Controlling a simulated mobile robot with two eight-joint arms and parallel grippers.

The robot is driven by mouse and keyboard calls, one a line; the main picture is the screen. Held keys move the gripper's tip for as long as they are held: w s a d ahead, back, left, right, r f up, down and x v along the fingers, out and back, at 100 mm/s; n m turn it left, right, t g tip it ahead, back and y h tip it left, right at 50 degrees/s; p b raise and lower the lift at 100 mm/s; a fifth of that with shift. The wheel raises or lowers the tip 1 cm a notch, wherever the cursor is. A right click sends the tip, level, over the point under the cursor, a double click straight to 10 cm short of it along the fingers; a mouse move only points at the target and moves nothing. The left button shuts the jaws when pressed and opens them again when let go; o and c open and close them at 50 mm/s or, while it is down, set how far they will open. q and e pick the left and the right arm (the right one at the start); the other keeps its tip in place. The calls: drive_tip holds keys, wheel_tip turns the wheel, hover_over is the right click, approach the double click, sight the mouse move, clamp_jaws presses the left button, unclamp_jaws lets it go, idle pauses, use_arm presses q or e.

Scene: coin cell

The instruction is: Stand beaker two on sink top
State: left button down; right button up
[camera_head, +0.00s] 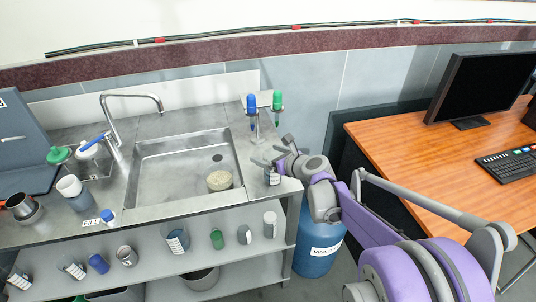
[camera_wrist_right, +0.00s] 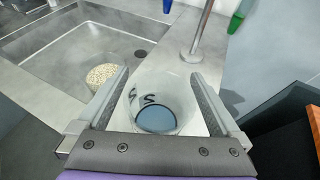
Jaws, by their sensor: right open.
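A clear beaker (camera_wrist_right: 165,95) with dark marks and a blue-looking base shows in the right wrist view, between the two fingers of my right gripper (camera_wrist_right: 160,76). One mark looks like a 2 or an S; I cannot tell for sure that this is beaker two. In the head view the beaker (camera_head: 272,178) is partly hidden under my right gripper (camera_head: 267,160), near the right end of the metal sink top (camera_head: 170,206). The fingers are open on either side of it. Whether it rests on the top is hard to tell. My left gripper is out of view.
The sink basin (camera_head: 150,190) holds a round pale object (camera_head: 220,180). A stand with blue and green pieces (camera_head: 277,100) rises behind my gripper. Beakers (camera_head: 176,240) and cups are on the lower shelf. A blue drum (camera_head: 318,245) stands right of the sink unit.

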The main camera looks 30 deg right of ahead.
drive_tip(key=shift+r, duration=0.25)
drive_tip(key=v, duration=1.2)
drive_tip(key=s+a+f+n+g+y, duration=0.1)
drive_tip(key=s+a+f+n+g, duration=0.3)
drive_tip(key=a+n, duration=0.35)
drive_tip(key=s+a+f+n+g, duration=0.1)
drive_tip(key=s+a+f+n, duration=0.4)
drive_tip(key=n, duration=0.4)
drive_tip(key=s+a+f+n+g+h, duration=0.1)
drive_tip(key=s+f+n, duration=0.1)
drive_tip(key=s+n, duration=0.4)
drive_tip(key=s+a+f+n+g+h, duration=0.2)
drive_tip(key=s+n, duration=0.4)
drive_tip(key=n, duration=0.5)
drive_tip(key=shift+a+f+n+p, duration=0.25)
drive_tip(key=shift+f+n+p, duration=0.1)
drive_tip(key=shift+f+p, duration=0.1)
